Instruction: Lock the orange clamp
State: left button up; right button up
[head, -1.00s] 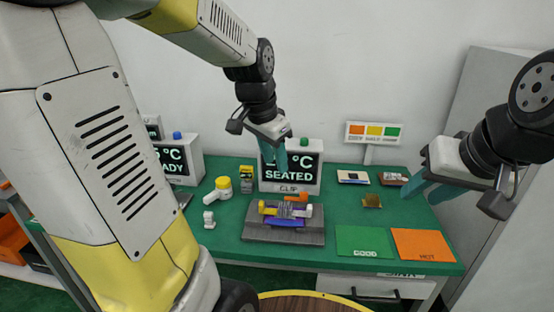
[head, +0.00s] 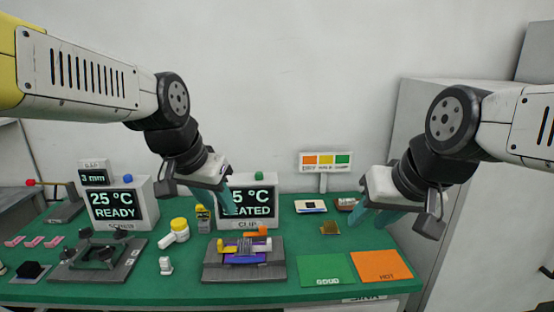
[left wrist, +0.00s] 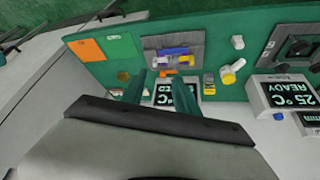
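The orange clamp (head: 257,232) is a small orange lever on a grey fixture (head: 240,273), beside a purple and yellow part (head: 240,247). It also shows in the left wrist view (left wrist: 167,72), upside down and just beyond the fingers. My left gripper (head: 228,206) hangs in front of the CLIP display, above and behind the fixture, apart from the clamp. In the left wrist view its two teal fingers (left wrist: 163,82) are spread with nothing between them. My right gripper (head: 368,220) is over the right back of the table, with its fingers apart and empty.
The CLIP display (head: 250,201) stands behind the fixture, its text partly hidden by my left gripper. A yellow-capped white item (head: 175,232) and a small white piece (head: 166,265) lie left. Green (head: 328,268) and orange (head: 382,264) pads lie right.

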pick_arm(q)
jog(key=s, duration=0.1)
jog(key=s+n, duration=0.1)
jog(key=s, duration=0.1)
jog(key=s+n+t, duration=0.1)
jog(key=shift+s+d+r, duration=0.25)
jog(key=shift+s+r, duration=0.1)
jog(key=shift+r, duration=0.05)
jog(key=shift+c, duration=0.8)
jog(key=shift+n+h, duration=0.3)
jog(key=c, duration=0.4)
jog(key=shift+n+g, duration=0.3)
jog(key=w, duration=0.6)
jog(key=shift+w+d, duration=0.35)
jog(key=shift+d, duration=0.05)
grip_shut()
jog(key=w+d+f+g+y, duration=0.1)
jog(key=w+d+f, duration=0.1)
jog(key=w+f, duration=0.55)
jog(key=w+d+f+n+y, duration=0.15)
jog(key=w+f, duration=0.35)
jog(key=w, duration=0.6)
jog(key=w+d+f+g, duration=0.1)
jog(key=w+d+f, duration=0.1)
jog(key=w+f, duration=0.55)
jog(key=x, duration=0.3)
jog(key=w+x, duration=0.1)
jog(key=x, duration=0.5)
jog(key=shift+w+r, duration=0.3)
jog(key=shift+w, duration=0.1)
